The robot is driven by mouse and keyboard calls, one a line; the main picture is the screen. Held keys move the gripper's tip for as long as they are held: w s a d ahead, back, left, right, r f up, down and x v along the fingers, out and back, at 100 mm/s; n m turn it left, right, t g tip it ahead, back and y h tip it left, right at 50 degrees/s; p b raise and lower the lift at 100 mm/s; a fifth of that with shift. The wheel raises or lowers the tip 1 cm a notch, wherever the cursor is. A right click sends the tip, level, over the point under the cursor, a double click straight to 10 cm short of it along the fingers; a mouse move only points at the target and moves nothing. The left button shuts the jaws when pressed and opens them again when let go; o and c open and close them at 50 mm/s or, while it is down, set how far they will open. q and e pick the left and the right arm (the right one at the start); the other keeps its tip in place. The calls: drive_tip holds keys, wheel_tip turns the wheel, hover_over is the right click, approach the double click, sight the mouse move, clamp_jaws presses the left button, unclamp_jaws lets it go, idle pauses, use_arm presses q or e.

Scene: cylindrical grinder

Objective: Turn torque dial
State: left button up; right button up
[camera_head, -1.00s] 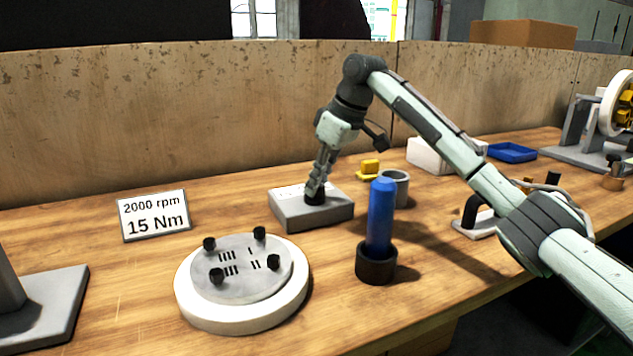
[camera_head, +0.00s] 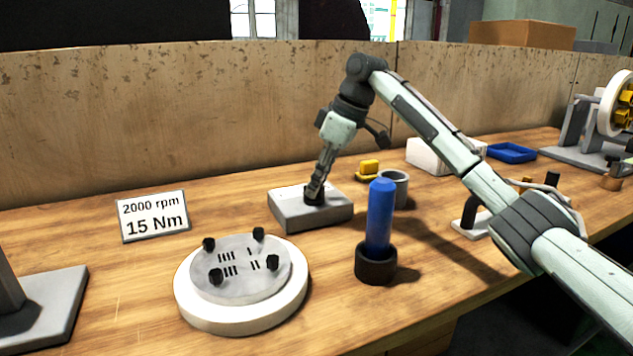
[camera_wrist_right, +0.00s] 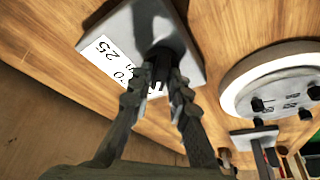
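The torque dial is a black knob (camera_wrist_right: 161,62) on a grey box (camera_head: 290,212) in the middle of the table. In the right wrist view a white label with printed numbers (camera_wrist_right: 107,62), "25" among them, shows on the box beside the knob. My right gripper (camera_head: 315,190) points down at the box from above. In the right wrist view its two fingers (camera_wrist_right: 160,85) stand on either side of the knob and appear closed on it. The knob's pointer and exact setting are hidden. A sign (camera_head: 154,215) reads "2000 rpm" and "15 Nm". My left gripper is not in view.
A round white base (camera_head: 240,314) with several black knobs is at front left. A blue cylinder (camera_head: 380,215) stands in a black holder near my right arm. A grey cup (camera_head: 397,188) and a yellow block (camera_head: 369,167) are behind it. A blue tray (camera_head: 512,152) lies farther right.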

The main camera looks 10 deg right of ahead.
drive_tip(key=shift+o, duration=1.3)
drive_tip(key=v, duration=1.2)
